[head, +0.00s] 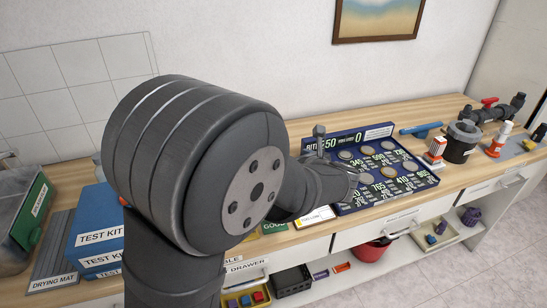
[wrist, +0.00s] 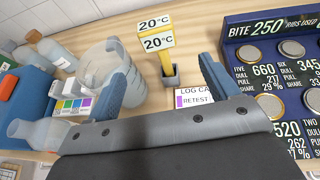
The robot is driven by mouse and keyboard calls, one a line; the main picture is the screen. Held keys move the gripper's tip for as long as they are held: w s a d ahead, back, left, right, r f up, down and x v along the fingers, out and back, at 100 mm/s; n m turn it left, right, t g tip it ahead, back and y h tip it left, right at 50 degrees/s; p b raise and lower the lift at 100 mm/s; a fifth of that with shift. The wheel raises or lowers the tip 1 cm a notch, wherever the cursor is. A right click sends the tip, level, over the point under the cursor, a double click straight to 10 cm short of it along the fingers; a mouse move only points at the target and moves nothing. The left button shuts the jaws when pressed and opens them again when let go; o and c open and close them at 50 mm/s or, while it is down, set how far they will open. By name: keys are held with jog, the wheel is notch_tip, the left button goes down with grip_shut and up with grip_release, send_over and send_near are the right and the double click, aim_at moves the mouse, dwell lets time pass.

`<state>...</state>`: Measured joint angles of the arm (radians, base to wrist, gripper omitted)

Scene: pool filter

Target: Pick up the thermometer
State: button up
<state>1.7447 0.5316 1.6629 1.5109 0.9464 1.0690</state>
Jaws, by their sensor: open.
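The thermometer (wrist: 165,62) is a yellow upright strip with two white "20°C" labels. In the wrist view it stands in a small dark grey holder (wrist: 170,76) on the wooden counter. My gripper (wrist: 161,53) is open, with one blue finger to the left of the thermometer and one to the right in the picture. Nothing is between the fingers close to the palm, and I see no contact with the thermometer. I cannot make out the thermometer in the head view, where my arm covers much of the counter.
A "LOG CA… RETEST" card (wrist: 192,98) lies in front of the holder. A dark blue price board (head: 385,203) with round discs is at right. Test kit boxes (head: 97,238) stand left.

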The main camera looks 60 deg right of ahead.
jog(key=x, duration=1.4)
jog(key=shift+w+f, duration=0.25)
jog(key=shift+w, duration=0.05)
jog(key=c, duration=1.1)
